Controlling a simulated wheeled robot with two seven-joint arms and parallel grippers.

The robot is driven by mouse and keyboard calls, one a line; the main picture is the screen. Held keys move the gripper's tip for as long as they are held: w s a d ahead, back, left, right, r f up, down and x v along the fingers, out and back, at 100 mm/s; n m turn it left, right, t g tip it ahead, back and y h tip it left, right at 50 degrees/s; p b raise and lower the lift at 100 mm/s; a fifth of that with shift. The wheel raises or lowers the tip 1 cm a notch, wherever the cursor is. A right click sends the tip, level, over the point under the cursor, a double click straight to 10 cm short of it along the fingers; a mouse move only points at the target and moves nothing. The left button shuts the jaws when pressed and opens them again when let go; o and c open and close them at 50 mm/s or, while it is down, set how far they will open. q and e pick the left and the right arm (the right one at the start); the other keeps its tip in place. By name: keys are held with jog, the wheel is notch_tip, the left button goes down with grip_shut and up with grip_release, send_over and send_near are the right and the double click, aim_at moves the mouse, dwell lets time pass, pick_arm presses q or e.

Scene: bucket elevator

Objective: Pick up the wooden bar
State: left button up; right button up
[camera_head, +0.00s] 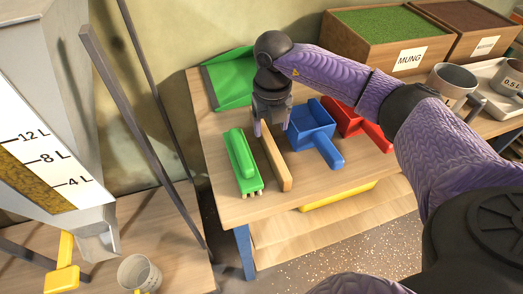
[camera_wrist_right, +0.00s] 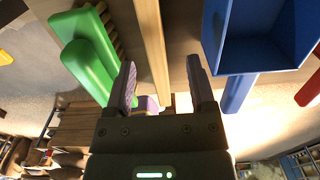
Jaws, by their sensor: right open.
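The wooden bar (camera_head: 276,163) lies on the wooden table between a green brush and a blue scoop. My right gripper (camera_head: 271,130) is above the bar's far part, pointing down. In the right wrist view the bar (camera_wrist_right: 153,50) runs between the two open fingers of my right gripper (camera_wrist_right: 163,85), with space on both sides. The fingers do not visibly touch it. My left gripper does not show.
The green brush (camera_head: 243,165) is close on the left, and the blue scoop (camera_head: 313,130) close on the right. The table's front edge is near.

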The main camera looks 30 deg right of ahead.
aim_at(268, 138)
jog(key=f, duration=0.2)
jog(key=f+b, duration=0.1)
jog(key=f, duration=0.1)
jog(key=f+b, duration=0.1)
jog(key=f, duration=0.1)
jog(key=shift+a+f, duration=0.15)
jog(key=shift+a, duration=0.1)
jog(key=shift+c, duration=1)
jog(key=c, duration=0.7)
grip_shut()
